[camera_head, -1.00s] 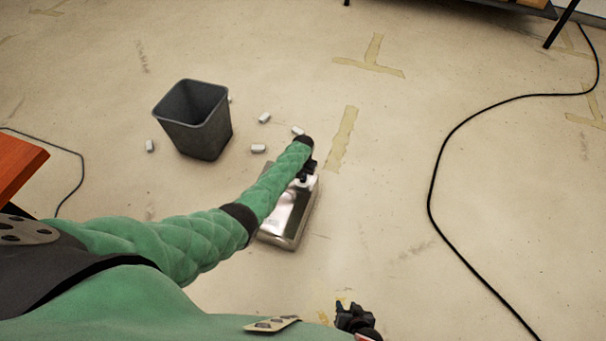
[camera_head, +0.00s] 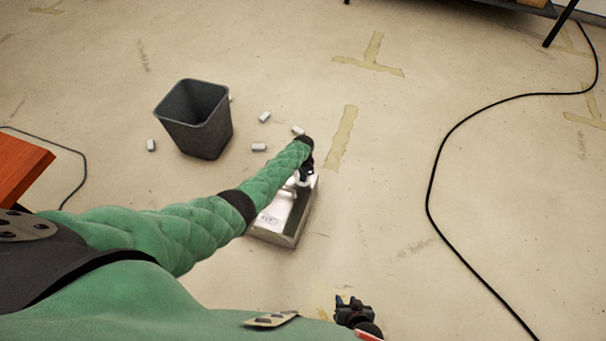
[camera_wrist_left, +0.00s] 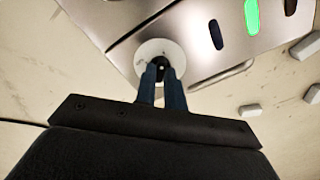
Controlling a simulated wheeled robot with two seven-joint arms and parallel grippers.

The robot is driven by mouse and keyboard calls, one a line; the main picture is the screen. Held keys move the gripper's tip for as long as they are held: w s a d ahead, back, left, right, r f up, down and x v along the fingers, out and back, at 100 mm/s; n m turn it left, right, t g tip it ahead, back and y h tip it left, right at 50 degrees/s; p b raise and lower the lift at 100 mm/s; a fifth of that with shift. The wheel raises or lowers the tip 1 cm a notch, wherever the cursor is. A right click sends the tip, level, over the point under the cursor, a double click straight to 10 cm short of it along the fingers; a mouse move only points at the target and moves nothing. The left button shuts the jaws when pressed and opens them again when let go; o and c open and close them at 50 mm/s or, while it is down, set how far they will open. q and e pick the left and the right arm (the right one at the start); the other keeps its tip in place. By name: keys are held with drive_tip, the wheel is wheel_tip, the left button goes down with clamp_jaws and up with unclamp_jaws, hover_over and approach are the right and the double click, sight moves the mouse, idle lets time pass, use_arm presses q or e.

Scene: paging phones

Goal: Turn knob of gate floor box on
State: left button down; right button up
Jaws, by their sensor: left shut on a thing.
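The gate floor box (camera_head: 286,225) is a silver metal box on the floor, partly hidden by my left arm in the head view. In the left wrist view its metal top (camera_wrist_left: 195,35) shows a lit green slot and a dark slot. A round white knob base (camera_wrist_left: 148,54) with a dark centre sits on that top. My left gripper (camera_wrist_left: 161,75) is shut on the dark centre of the knob. In the head view my left gripper (camera_head: 304,176) is over the far end of the box. My right gripper (camera_head: 350,308) is low at the bottom, away from the box; its jaws are too small to judge.
A dark grey bin (camera_head: 195,120) stands behind and left of the box. Several small pale blocks (camera_head: 259,147) lie around it. A black cable (camera_head: 437,175) curves over the floor at right. An orange-brown tabletop edge (camera_head: 20,165) is at left.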

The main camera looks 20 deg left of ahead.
idle(0.6)
use_arm(q)
drive_tip(key=c, duration=1.5)
unclamp_jaws()
wheel_tip(320, 180, up, 6)
drive_tip(key=shift+r+p, duration=0.2)
drive_tip(key=shift+p, duration=0.9)
drive_tip(key=shift+r, duration=0.7)
